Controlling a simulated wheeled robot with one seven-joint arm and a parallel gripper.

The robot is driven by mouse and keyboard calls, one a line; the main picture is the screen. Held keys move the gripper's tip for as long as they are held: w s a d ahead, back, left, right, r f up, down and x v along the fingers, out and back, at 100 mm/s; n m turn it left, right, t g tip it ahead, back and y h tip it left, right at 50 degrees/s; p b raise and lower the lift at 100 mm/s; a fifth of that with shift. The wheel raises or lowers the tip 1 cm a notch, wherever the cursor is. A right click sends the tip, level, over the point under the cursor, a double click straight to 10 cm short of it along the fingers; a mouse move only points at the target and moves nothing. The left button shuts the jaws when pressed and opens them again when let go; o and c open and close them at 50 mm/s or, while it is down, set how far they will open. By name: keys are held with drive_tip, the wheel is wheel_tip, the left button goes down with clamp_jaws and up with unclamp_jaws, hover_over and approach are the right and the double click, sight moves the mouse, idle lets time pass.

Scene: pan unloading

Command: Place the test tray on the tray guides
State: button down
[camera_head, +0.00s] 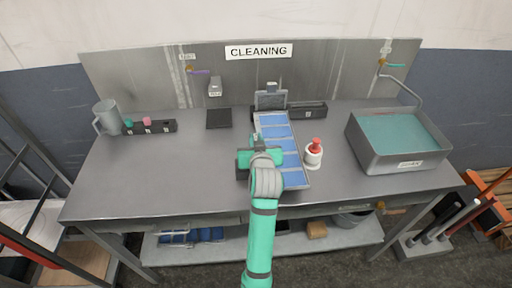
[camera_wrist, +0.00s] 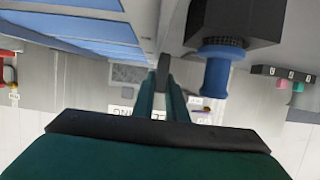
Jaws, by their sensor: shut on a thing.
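The test tray appears to be the long grey tray with blue panels (camera_head: 280,132) on the workbench, running from the back middle toward the front edge. In the wrist view its blue panels (camera_wrist: 70,28) fill the upper left. My gripper (camera_head: 260,142) is at the tray's left side, with its fingers (camera_wrist: 163,72) closed together at the tray's grey edge. The exact contact is partly hidden by the fingers. I cannot tell whether the tray is lifted. I cannot clearly identify the tray guides.
A grey basin (camera_head: 405,163) stands at the right, and a white bottle with a red top (camera_head: 314,155) close to the tray's right. A mug (camera_head: 107,117) and black holder (camera_head: 158,126) are at the back left. The bench's left half (camera_head: 150,175) is mostly clear. A dark rack (camera_head: 45,125) stands left.

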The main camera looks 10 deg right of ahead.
drive_tip(key=shift+s+d+f, duration=0.2)
drive_tip(key=shift+d+f, duration=0.15)
drive_tip(key=shift+f, duration=0.2)
drive_tip(key=shift+w+a+f, duration=0.1)
drive_tip(key=shift+a+f, duration=0.1)
drive_tip(key=shift+f, duration=1.45)
drive_tip(key=shift+f, duration=0.2)
drive_tip(key=c, duration=2)
unclamp_jaws()
drive_tip(key=shift+c, duration=0.2)
